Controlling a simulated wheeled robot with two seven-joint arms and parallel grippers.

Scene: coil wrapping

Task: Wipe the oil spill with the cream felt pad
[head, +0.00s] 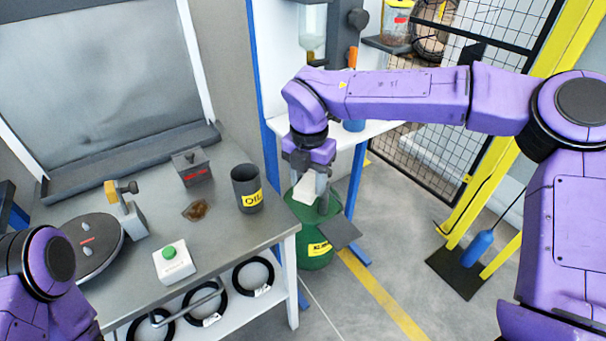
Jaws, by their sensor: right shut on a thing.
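The oil spill (196,209) is a small brown patch on the grey workbench (225,235), left of the dark oil can (246,188). My right gripper (322,190) points down beyond the bench's right edge, above the green bin (318,255). It is shut on the cream felt pad (305,189), which is tilted and partly hidden by the fingers. The pad is apart from the spill. My left arm shows at the lower left, but its gripper is out of view.
A green-button box (174,263), a round turntable (88,246) and a small grey box (191,167) stand on the bench. A dark square plate (340,232) shows by the bin. Black coils (253,276) lie on the shelf below. Yellow posts (500,170) stand at right.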

